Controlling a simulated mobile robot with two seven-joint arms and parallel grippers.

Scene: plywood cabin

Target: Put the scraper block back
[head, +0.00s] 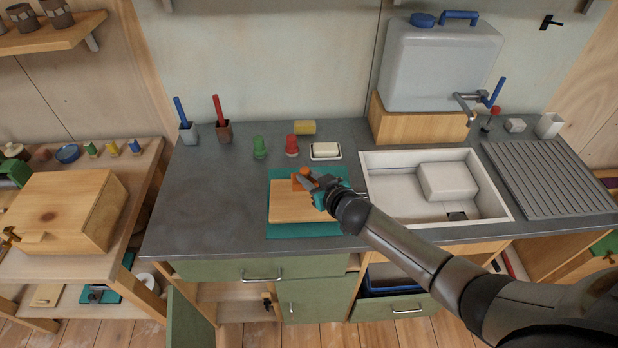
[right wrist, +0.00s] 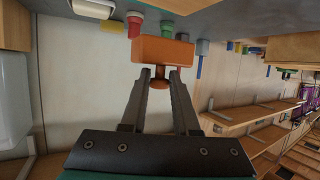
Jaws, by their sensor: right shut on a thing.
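An orange block with a small knob, which I take for the scraper block (head: 302,180), is at the tip of my right gripper (head: 314,188) over the wooden board (head: 290,207). The board lies on a teal mat (head: 300,231) on the grey counter. In the right wrist view the orange block (right wrist: 163,51) sits beyond the fingertips, and the two fingers of my right gripper (right wrist: 165,85) are shut on its knob. I cannot tell whether the block touches the board. My left gripper is not in view.
Behind the board stand a green knobbed piece (head: 259,148), a red one (head: 292,147), a soap dish (head: 326,151) and a yellow block (head: 305,127). The sink (head: 390,205) is at the right. The counter's left part (head: 205,195) is clear.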

